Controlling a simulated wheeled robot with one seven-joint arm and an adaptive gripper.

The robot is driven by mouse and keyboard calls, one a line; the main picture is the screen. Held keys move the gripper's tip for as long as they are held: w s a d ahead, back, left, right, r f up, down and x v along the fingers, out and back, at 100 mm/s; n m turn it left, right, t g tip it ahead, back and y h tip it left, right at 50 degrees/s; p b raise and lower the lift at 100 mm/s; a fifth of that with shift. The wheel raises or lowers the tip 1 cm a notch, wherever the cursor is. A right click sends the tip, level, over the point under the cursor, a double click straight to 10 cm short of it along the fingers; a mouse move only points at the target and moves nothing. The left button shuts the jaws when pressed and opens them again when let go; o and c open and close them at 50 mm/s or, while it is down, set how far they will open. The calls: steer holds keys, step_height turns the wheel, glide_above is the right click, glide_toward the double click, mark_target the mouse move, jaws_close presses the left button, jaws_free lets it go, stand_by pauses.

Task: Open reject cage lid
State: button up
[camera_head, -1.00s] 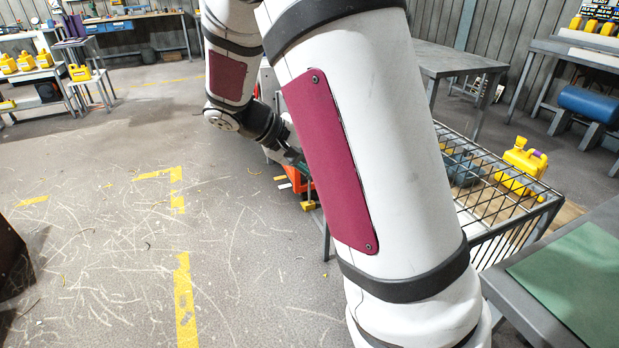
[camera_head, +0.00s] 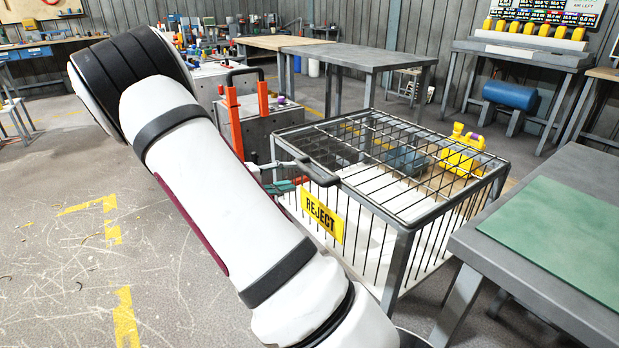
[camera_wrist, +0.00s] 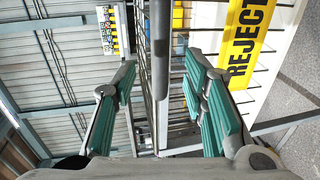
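The reject cage (camera_head: 398,262) is a grey wire cage with a yellow REJECT sign (camera_head: 322,215) on its front; the sign also shows sideways in the wrist view (camera_wrist: 246,42). Its barred lid (camera_head: 375,150) lies flat across the top, shut. A dark grey handle (camera_head: 318,174) sticks out at the lid's front left edge. My gripper (camera_head: 286,184) is beside this handle, partly hidden by my arm. In the wrist view my gripper (camera_wrist: 160,66) is open, its teal pads on either side of a grey bar (camera_wrist: 160,50), apparently the handle. Clear gaps show on both sides.
A table with a green mat (camera_head: 570,235) stands close on the right. A grey table (camera_head: 365,58) stands behind. Floor at left is clear.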

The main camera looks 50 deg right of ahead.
mark_target(306, 174)
steer(key=b+x, duration=0.1)
steer(key=x, duration=0.7)
steer(key=shift+b, duration=0.4)
jaws_close()
